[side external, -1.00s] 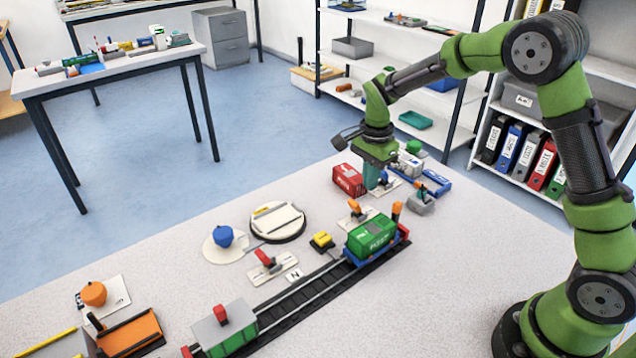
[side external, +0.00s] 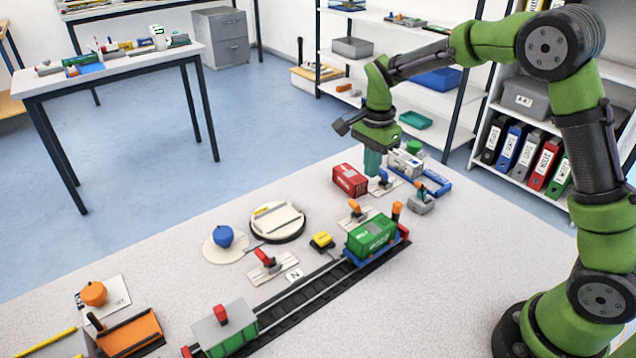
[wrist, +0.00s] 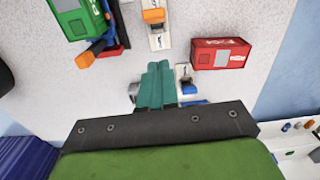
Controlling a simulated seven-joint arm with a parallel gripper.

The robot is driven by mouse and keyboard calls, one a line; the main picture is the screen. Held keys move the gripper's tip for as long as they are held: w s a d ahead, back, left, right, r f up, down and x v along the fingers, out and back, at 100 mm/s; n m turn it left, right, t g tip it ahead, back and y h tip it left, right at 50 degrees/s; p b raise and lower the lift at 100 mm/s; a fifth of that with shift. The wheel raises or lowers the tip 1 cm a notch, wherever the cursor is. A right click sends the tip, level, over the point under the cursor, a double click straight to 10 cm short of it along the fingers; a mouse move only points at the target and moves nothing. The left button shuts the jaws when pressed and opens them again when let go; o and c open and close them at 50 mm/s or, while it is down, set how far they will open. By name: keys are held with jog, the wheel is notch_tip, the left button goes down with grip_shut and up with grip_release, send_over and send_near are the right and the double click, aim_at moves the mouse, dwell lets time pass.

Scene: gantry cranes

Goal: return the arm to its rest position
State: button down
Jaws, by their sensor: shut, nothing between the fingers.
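My gripper (side external: 372,162) hangs fingers-down over the far end of the table (side external: 310,180), above and between a red container (side external: 350,180) and a white container (side external: 405,163). Its teal fingers (wrist: 156,85) are together and empty in the wrist view. A small lever plate with a blue handle (side external: 383,178) lies just below the fingers. The red container (wrist: 220,54) shows to the right of the fingers in the wrist view. My arm arches in from the right, and its base stands at the table's right side.
A green container (side external: 372,236) sits on a blue wagon on the track (side external: 300,296). A green wagon (side external: 226,328) stands further along it. A round turntable (side external: 277,222), a blue knob (side external: 223,236) and an orange tray (side external: 130,335) lie to the left. Shelves (side external: 540,100) stand behind the arm.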

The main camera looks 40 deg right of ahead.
jog(key=s+a+r+n+t, duration=0.1)
jog(key=s+r+n+t, duration=0.1)
jog(key=s+r+n, duration=0.2)
jog(key=s+a+r+n+t+y, duration=0.1)
jog(key=s+r+n, duration=0.3)
jog(key=s, duration=0.6)
jog(key=s+a+r+n+t+y, duration=0.1)
jog(key=s+a+r+n+t, duration=0.2)
jog(key=s, duration=0.4)
jog(key=r+n+t, duration=0.1)
jog(key=r+n, duration=0.1)
jog(key=shift+s+n, duration=0.25)
jog(key=shift+n, duration=0.05)
